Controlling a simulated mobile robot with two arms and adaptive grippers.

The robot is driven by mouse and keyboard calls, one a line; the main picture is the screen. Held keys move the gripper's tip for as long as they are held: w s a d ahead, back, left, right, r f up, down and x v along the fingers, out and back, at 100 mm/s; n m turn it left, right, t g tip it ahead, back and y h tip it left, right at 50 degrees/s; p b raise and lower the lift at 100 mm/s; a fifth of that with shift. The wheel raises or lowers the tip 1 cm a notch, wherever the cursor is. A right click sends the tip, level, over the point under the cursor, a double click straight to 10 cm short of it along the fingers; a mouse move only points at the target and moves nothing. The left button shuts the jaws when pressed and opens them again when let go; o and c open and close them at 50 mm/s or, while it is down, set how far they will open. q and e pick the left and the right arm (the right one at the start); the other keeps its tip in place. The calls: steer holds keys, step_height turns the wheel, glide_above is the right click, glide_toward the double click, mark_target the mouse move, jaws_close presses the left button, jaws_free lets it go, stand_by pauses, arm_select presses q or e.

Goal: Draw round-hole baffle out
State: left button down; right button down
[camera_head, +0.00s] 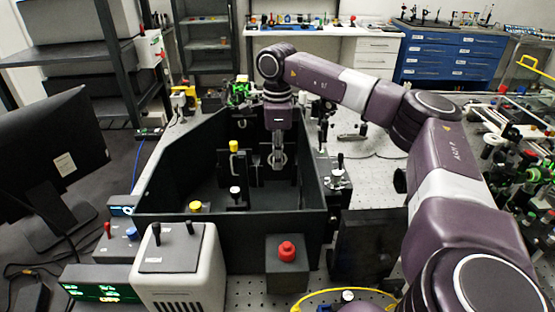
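My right gripper (278,160) points straight down inside the black open-topped enclosure (240,243), near its back right. A pale ring-shaped part shows at its fingertips, in front of a dark upright plate (291,168); I cannot tell whether this is the round-hole baffle or whether the fingers grip it. A dark plate with a yellow knob (234,146) stands to the left of the gripper. A smaller dark piece with a white knob (236,190) stands nearer the front. Hole shapes are too small to make out. My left gripper is not in view.
A red button box (287,253) and a white instrument (182,275) stand at the enclosure's front. A monitor (50,150) is at the left. Small posts (338,178) stand along the right wall. Crowded optics (510,170) fill the right bench.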

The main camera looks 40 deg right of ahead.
steer(key=shift+r+p, duration=1.05)
steer(key=shift+r, duration=0.2)
steer(key=shift+r+p, duration=1.9)
steer(key=shift+r, duration=0.1)
steer(key=shift+r, duration=0.1)
steer(key=shift+r+p, duration=0.5)
steer(key=shift+p, duration=0.1)
